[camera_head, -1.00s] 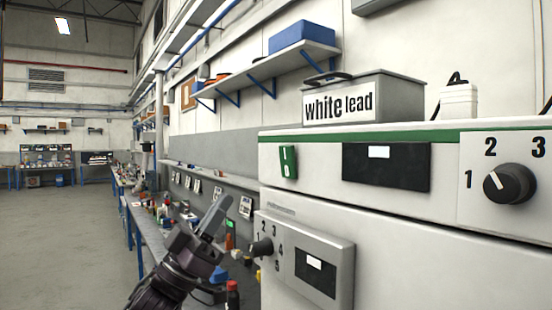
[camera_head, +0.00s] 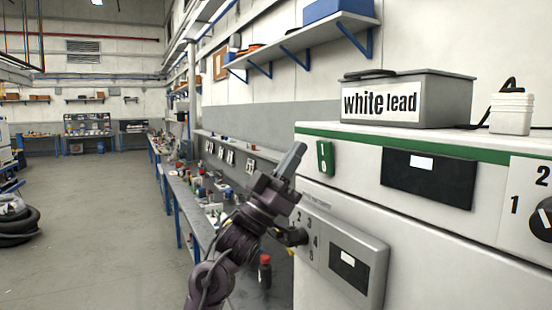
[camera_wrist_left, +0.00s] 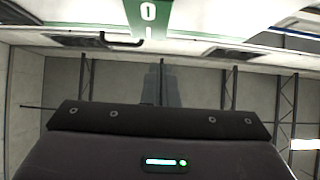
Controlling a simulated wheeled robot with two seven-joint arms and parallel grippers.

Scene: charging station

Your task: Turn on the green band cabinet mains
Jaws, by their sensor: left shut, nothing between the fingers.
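The white cabinet with the green band (camera_head: 430,145) stands at the right in the head view. Its green rocker switch (camera_head: 325,158), marked I above 0, sits at the left end of its front. The switch also shows upside down at the top of the left wrist view (camera_wrist_left: 148,14). Which side is pressed in, I cannot tell. My left gripper (camera_head: 291,160) is shut and empty, pointing up just left of the switch, with a gap in the picture. Its fingers show in the left wrist view (camera_wrist_left: 161,88) below the switch. My right gripper is not in view.
A dark display (camera_head: 428,180) and a rotary knob (camera_head: 541,220) share the cabinet front. A "white lead" box (camera_head: 410,98) stands on top. Open floor (camera_head: 100,220) lies to the left.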

